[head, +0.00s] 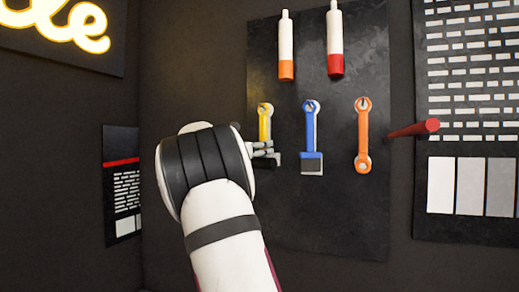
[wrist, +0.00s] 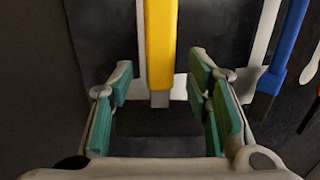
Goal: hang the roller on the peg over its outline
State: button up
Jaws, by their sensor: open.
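The yellow-handled tool, which looks like the roller (head: 265,126), hangs upright against the dark board, its top loop at a peg. A pale outline edge shows beside it. In the wrist view its yellow handle (wrist: 160,45) runs down to a short grey stem, with a dark head below it. My gripper (head: 264,153) is at the tool's lower end, partly hidden by my arm. In the wrist view my gripper (wrist: 163,85) is open, its green-padded fingers one on each side of the handle and stem, with gaps showing on both sides.
A blue squeegee-like tool (head: 310,135) hangs close to the right, then an orange tool (head: 363,138). Two white tubes, one orange-ended (head: 286,45) and one red-ended (head: 335,40), are above. A red rod (head: 412,129) sticks out at the right. The lower board is clear.

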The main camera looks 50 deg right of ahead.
jog(key=a, duration=1.2)
jog(key=shift+s+f, duration=0.3)
jog(key=shift+f, duration=0.15)
jog(key=s+a+f+m+t+y, duration=0.2)
jog(key=s+a+f+m+y, duration=0.65)
jog(key=s+f, duration=0.4)
jog(key=s+a+f+m+t+y, duration=0.1)
jog(key=s+a+f+m+y, duration=0.2)
jog(key=a, duration=0.6)
jog(key=s+a+f+m+y, duration=0.3)
jog(key=s+a+f, duration=0.3)
jog(key=a, duration=0.3)
jog(key=s+a+f+m+t+y+b, duration=0.1)
jog(key=s+a+f+m+y, duration=0.3)
jog(key=a, duration=0.5)
jog(key=shift+s+a+f+t, duration=0.35)
jog(key=shift+s+f, duration=0.3)
jog(key=shift+s, duration=0.2)
